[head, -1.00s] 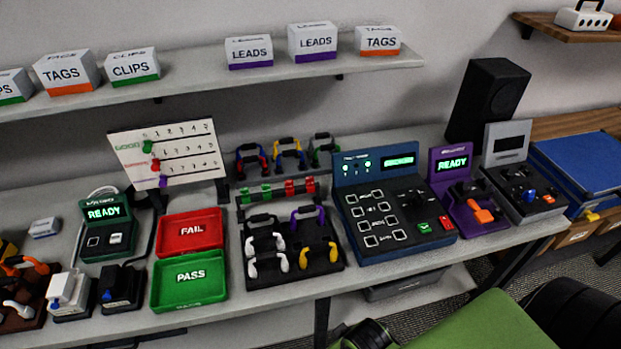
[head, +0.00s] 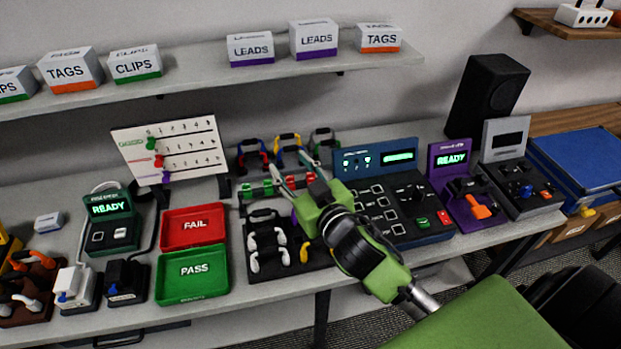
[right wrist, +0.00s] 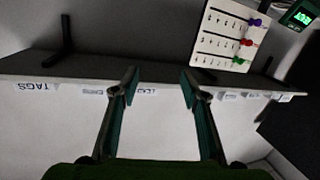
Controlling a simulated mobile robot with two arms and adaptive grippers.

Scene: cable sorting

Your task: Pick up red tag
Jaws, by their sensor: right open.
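Red tags (head: 299,184) sit beside green tags (head: 248,193) on a rack at the back of the black holder, in the middle of the bench in the head view. My right gripper (head: 290,163) is over this rack, its two fingers apart and nothing seen between them. Its fingers partly cover the tags. In the right wrist view the right gripper (right wrist: 159,78) is open and empty, with the tags out of that view. My left gripper is not in view.
Hooked leads (head: 266,240) stand in the black holder under my right arm. A blue console (head: 400,228) is close on the right, red FAIL (head: 193,243) and green PASS (head: 192,290) trays on the left. A shelf (head: 200,85) with boxes hangs above.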

